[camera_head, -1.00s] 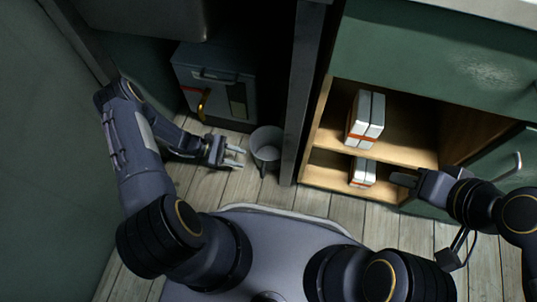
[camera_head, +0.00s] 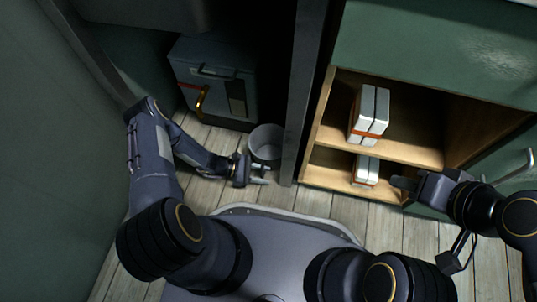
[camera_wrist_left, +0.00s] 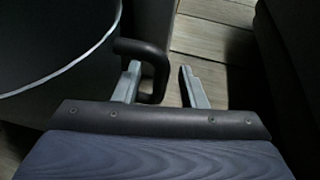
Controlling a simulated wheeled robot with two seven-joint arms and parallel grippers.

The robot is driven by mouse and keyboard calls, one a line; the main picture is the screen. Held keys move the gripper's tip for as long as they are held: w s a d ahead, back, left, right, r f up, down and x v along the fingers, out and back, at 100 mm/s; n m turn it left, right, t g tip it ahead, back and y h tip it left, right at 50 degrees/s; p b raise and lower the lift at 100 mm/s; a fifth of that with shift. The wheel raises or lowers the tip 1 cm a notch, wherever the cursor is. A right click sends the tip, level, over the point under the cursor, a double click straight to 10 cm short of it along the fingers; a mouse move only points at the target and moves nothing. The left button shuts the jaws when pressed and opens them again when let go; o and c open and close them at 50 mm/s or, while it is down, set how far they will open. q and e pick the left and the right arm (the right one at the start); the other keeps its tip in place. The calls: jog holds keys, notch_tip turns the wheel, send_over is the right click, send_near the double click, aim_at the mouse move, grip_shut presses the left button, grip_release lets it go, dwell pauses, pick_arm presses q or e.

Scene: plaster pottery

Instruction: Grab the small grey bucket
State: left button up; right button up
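The small grey bucket (camera_head: 266,142) stands upright on the wooden floor, left of the dark post. In the left wrist view its dark wall and pale rim (camera_wrist_left: 98,46) fill the upper left. A dark loop handle (camera_wrist_left: 160,70) sticks out from its side. My left gripper (camera_head: 262,173) is low, just in front of the bucket. In the wrist view the left gripper (camera_wrist_left: 162,82) is open, with the handle's outer bar between its fingers and not pinched. My right gripper (camera_head: 402,183) is by the wooden shelf, away from the bucket; its finger gap is unclear.
A dark box-like cabinet (camera_head: 217,75) with an orange-yellow handle stands behind the bucket. A dark post (camera_head: 302,100) rises close to its right. The open wooden shelf (camera_head: 400,150) holds white boxes (camera_head: 369,112). A green wall (camera_head: 50,150) is at left.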

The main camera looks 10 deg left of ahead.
pick_arm(q)
grip_shut()
jog(key=shift+r, duration=0.15)
